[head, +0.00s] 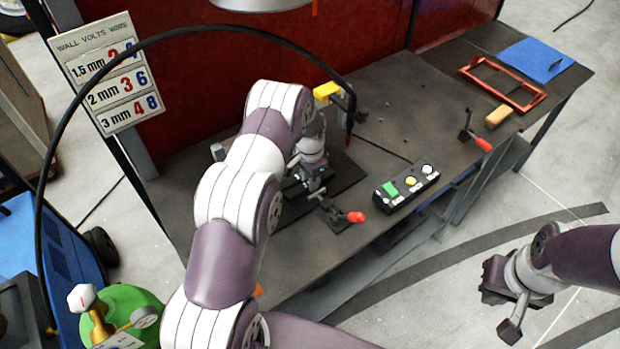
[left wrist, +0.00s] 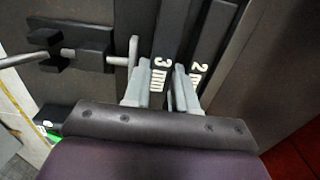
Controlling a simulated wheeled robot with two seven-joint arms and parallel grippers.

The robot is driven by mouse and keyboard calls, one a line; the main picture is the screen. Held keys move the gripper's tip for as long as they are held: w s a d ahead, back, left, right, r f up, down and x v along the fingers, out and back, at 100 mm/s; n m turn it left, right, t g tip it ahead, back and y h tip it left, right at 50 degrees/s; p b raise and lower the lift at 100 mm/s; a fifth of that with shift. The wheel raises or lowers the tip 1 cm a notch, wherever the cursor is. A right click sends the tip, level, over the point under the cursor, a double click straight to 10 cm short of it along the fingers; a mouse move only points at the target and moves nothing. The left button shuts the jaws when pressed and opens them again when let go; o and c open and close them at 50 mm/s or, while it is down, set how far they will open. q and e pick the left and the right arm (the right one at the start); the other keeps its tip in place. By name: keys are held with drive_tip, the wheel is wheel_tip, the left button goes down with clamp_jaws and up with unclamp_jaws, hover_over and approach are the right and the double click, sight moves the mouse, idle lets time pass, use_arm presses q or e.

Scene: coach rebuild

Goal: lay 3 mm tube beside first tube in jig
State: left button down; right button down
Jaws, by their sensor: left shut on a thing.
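My left gripper (head: 314,178) is over the dark jig plate (head: 347,176) on the bench, with the arm hiding part of the jig. In the left wrist view its two grey fingers (left wrist: 162,92) straddle a dark square tube marked "3 mm" (left wrist: 172,35) and are shut on it. A second dark tube marked "2 mm" (left wrist: 213,35) lies alongside at the right, with a narrow gap between them. Whether the held tube rests on the jig cannot be told. My right gripper (head: 506,305) hangs over the floor at the right, away from the bench; its jaw opening is unclear.
A toggle clamp with a red handle (head: 355,217) stands at the jig's front; a clamp (left wrist: 75,52) is left of the held tube. A button box (head: 408,188), another red-handled clamp (head: 477,138), an orange frame (head: 503,82) and a torch cable (head: 250,28) are around.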

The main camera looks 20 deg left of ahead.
use_arm(q)
drive_tip(key=shift+f, duration=0.25)
drive_tip(key=c, duration=0.8)
unclamp_jaws()
drive_tip(key=shift+w, duration=0.1)
drive_tip(key=shift+c, duration=0.2)
drive_tip(key=shift+a+f, duration=0.1)
